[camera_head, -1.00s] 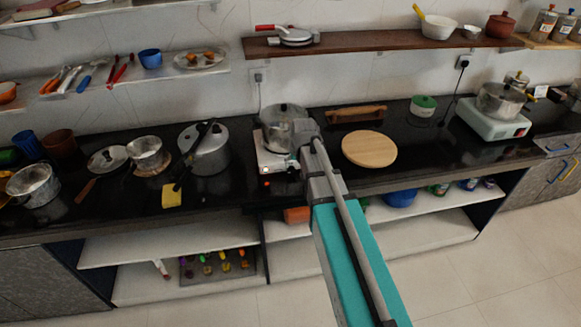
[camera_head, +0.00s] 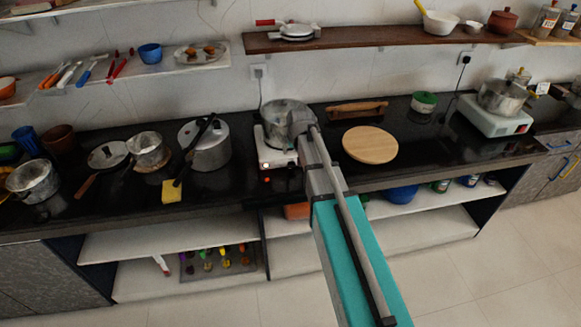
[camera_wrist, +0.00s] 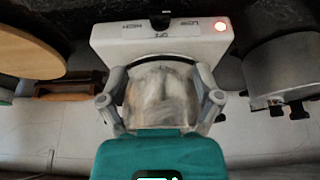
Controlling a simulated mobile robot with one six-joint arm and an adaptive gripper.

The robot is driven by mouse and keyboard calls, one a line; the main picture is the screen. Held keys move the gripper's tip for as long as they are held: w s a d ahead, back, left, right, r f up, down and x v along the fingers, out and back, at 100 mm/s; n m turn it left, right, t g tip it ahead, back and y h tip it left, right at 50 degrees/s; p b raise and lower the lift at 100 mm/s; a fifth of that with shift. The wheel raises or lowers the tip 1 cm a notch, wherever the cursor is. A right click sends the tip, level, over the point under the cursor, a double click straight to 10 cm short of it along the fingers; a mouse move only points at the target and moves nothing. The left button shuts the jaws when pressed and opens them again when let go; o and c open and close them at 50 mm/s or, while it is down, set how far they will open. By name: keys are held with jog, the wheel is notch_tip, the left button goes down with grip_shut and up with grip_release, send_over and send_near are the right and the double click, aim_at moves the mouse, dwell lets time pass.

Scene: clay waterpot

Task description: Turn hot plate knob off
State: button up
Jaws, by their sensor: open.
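The white hot plate (camera_head: 270,154) stands on the black counter near its front edge, with a metal pot (camera_head: 284,117) on it. In the wrist view the hot plate (camera_wrist: 115,43) shows upside down, its front face at the top. Contact with the pot cannot be told. My gripper is apart from the knob.
A pressure cooker (camera_head: 208,148) stands left of the hot plate and a round wooden board (camera_head: 370,145) lies right. A second hot plate (camera_head: 497,121) with a pot stands farther right. A wall shelf (camera_head: 370,41) hangs above. The floor in front is clear.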

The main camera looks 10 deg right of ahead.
aim_at(292, 166)
jog(key=shift+b+x, duration=5.5)
jog(key=shift+x, duration=0.75)
